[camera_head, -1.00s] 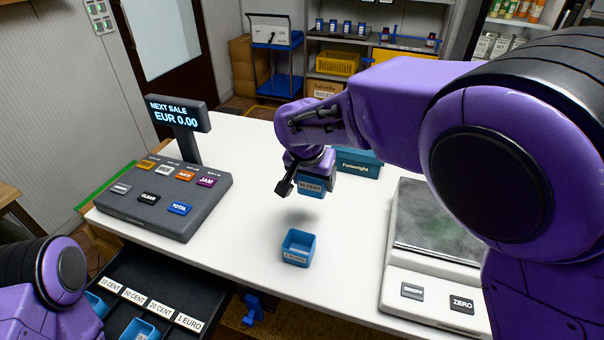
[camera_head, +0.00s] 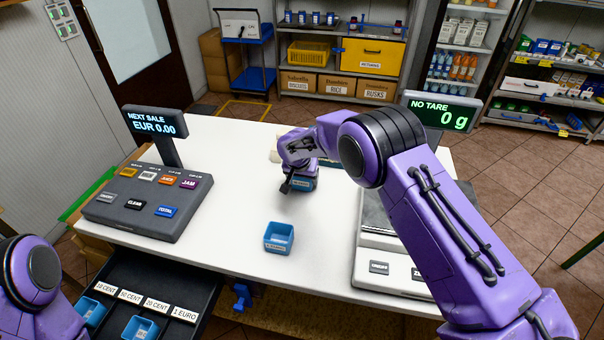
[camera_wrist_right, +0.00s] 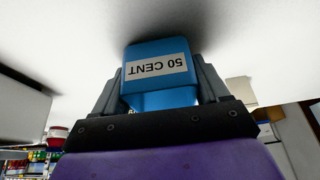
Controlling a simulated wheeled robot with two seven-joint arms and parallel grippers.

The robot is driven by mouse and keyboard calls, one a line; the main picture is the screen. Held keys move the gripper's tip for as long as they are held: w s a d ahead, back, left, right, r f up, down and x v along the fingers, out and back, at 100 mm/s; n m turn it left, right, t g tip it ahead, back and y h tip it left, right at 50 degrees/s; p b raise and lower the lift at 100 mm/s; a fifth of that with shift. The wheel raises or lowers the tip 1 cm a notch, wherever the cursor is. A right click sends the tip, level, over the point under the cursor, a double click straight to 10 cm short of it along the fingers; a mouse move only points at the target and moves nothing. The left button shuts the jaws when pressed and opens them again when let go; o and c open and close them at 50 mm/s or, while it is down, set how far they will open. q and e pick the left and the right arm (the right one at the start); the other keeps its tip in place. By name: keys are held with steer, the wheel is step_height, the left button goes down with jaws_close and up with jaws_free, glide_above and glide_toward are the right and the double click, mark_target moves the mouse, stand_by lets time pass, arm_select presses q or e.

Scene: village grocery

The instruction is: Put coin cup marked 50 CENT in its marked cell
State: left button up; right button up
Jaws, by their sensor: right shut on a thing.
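The blue coin cup marked 50 CENT (camera_head: 303,184) is in my right gripper (camera_head: 299,181), over the middle of the white counter. In the right wrist view the cup (camera_wrist_right: 158,88) sits between both fingers, its label upside down in the picture. The open black cash drawer (camera_head: 188,277) is at the lower left, with a row of white labels. Its 50 CENT label (camera_head: 131,296) is second from the left, after 10 CENT and before 20 CENT and 1 EURO. My left gripper is out of view; only part of that arm shows.
Another blue cup (camera_head: 279,238) stands on the counter near the front edge. Two blue cups (camera_head: 90,311) (camera_head: 139,328) are in the drawer. The cash register (camera_head: 150,201) stands left, the scale (camera_head: 372,250) right. Bare counter lies between register and gripper.

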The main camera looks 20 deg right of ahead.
steer(key=shift+w+f, duration=0.2)
steer(key=shift+f, duration=0.05)
steer(key=o, duration=0.7)
steer(key=shift+f, duration=0.1)
steer(key=o, duration=0.3)
steer(key=shift+o, duration=0.2)
